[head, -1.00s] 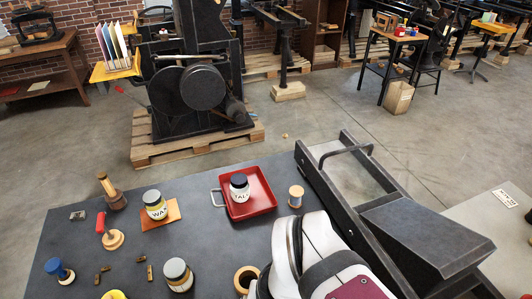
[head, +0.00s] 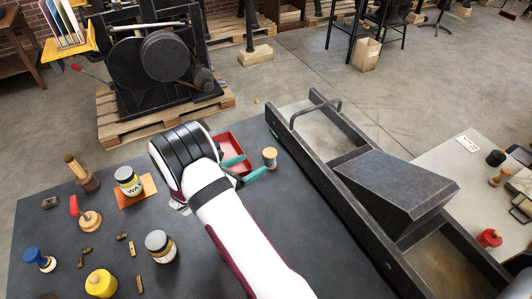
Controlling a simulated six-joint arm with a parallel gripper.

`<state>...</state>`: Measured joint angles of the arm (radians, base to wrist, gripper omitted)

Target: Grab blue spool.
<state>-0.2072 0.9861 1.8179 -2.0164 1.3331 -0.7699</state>
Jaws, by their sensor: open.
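A small spool (head: 270,158) with tan wooden ends and a pale, greyish middle stands upright on the dark table, right of the red tray. Its exact colour is hard to tell. A blue-topped piece (head: 37,258) on a pale base stands at the table's left; I cannot tell if it is a spool or a handled tool. My gripper (head: 246,167) has teal fingertips spread apart, with nothing seen between them. It is just left of the small spool, apart from it in the picture, over the tray's right side.
My arm hides much of the red tray (head: 229,144). A long dark press bed (head: 330,150) lies close right of the spool. A wax jar (head: 128,181), another jar (head: 160,246) and a yellow piece (head: 100,283) stand at left. Table space in front of the spool is bare.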

